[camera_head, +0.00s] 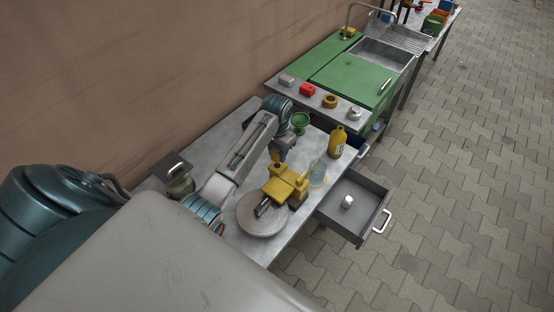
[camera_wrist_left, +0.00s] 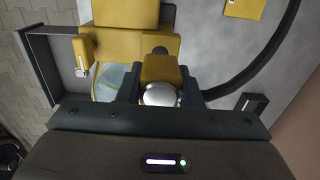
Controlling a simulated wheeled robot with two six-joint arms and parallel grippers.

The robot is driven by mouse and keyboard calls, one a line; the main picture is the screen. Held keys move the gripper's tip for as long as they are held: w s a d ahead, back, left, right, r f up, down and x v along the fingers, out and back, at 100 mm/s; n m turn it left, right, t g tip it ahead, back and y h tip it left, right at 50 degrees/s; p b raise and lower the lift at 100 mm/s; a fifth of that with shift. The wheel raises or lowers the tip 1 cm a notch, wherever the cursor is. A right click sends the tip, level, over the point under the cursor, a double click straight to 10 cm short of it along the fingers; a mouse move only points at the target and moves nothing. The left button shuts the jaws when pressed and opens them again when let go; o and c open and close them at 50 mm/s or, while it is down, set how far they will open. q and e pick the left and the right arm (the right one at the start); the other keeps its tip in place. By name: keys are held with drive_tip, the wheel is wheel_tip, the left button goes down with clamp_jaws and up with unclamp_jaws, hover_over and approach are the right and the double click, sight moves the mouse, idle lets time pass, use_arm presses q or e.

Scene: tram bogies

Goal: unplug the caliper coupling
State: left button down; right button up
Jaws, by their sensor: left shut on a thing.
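The yellow brake caliper (camera_head: 285,186) sits over the edge of a round grey disc (camera_head: 262,217) on the metal table. Its yellow body (camera_wrist_left: 130,42) fills the top of the left wrist view. My left gripper (camera_head: 279,157) is at the caliper's far side. In the left wrist view my gripper (camera_wrist_left: 162,88) is shut on a yellow block with a rounded silver end, which looks like the caliper coupling (camera_wrist_left: 160,70). The block appears close against the caliper body; I cannot tell whether they are joined. My right gripper is not in view.
A yellow bottle (camera_head: 337,142), a clear cup (camera_head: 317,174) and a green bowl (camera_head: 301,122) stand near the caliper. An open drawer (camera_head: 362,193) holds a small white item. A black curved hose (camera_wrist_left: 271,65) lies beside the gripper. A wall borders the table.

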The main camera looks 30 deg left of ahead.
use_arm(q)
drive_tip(key=shift+r, duration=1.15)
